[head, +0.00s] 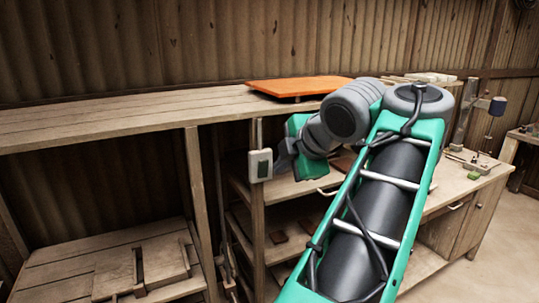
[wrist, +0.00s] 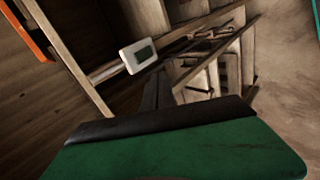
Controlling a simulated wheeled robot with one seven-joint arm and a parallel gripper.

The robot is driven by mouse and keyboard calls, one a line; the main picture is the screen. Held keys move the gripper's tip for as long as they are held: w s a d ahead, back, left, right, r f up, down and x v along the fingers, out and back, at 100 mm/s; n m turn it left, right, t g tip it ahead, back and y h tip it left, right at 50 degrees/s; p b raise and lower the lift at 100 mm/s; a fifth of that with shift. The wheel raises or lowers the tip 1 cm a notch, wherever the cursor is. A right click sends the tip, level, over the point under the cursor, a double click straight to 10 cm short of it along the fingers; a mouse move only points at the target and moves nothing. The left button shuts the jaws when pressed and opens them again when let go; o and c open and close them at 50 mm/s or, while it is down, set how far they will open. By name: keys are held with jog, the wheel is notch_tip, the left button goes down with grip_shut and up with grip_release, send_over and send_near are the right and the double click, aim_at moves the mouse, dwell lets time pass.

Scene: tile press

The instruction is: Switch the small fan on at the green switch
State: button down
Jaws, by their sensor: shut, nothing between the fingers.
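In the wrist view the switch (wrist: 138,56) is above my gripper's dark front edge, with a visible gap. My gripper (head: 281,164) is shut and empty, just right of the switch in the head view; my arm partly hides it. Whether it touches the switch cannot be told from the head view. I cannot make out the small fan in either view.
An orange board (head: 298,86) lies on the long wooden bench top (head: 120,112) above the switch. Open shelves stand behind my arm. A stand with a blue-grey head (head: 496,106) is on the right bench. Bare floor (head: 481,268) shows at lower right.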

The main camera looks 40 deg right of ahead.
jog(key=shift+s+d+r+n, duration=0.3)
jog(key=shift+s+r, duration=0.05)
jog(key=shift+s, duration=0.2)
jog(key=shift+s+d+r+n, duration=0.3)
jog(key=shift+s+r, duration=0.05)
jog(key=shift+s, duration=0.2)
send_near(264, 169)
jog(key=shift+x, duration=2.8)
jog(key=shift+a, duration=0.1)
